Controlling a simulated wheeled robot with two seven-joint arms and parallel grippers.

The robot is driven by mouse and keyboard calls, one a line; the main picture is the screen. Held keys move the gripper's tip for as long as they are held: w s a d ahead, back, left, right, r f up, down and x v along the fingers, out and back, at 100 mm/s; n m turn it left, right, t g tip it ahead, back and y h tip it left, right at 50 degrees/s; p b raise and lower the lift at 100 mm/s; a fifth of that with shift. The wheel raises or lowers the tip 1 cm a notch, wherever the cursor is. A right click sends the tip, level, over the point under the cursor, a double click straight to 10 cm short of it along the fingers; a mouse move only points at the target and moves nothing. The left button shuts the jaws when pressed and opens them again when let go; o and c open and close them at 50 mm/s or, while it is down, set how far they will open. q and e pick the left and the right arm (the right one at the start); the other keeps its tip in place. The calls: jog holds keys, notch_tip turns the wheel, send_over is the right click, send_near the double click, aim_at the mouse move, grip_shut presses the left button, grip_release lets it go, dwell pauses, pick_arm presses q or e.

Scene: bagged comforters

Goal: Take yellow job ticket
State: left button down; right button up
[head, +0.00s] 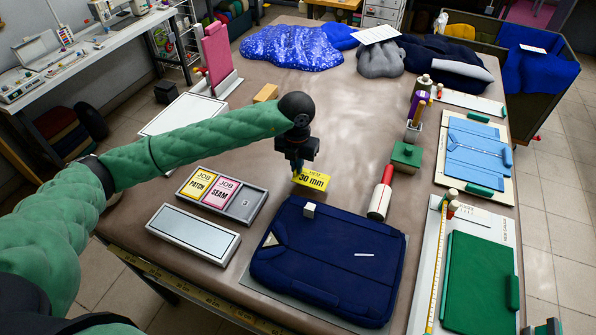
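A yellow card (313,179) reading "30 mm" lies near the middle of the table, just above the navy folded bag. A second yellow ticket (198,184), marked "JOB PATCH", sits in the left slot of a grey tray (249,221). A pink "JOB SEAM" ticket (221,193) is beside it, and the tray's right slot holds no ticket. My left gripper (297,172) points down at the left end of the "30 mm" card. Its fingers are small and dark, so I cannot tell whether they touch or hold the card. My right gripper is not in view.
The navy folded bag (330,262) lies in front, with a small white block (309,210) on it. A red-and-white roller (380,193) and a green block (406,155) stand to the right. Bagged blue fabric (292,47) lies at the back. The table middle behind my gripper is clear.

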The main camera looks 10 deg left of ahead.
pick_arm(q)
jog(key=s+d+r, duration=0.4)
jog(key=d+r, duration=0.3)
jog(key=d, duration=0.3)
jog(key=shift+s+d+r, duration=0.35)
jog(key=shift+s, duration=0.05)
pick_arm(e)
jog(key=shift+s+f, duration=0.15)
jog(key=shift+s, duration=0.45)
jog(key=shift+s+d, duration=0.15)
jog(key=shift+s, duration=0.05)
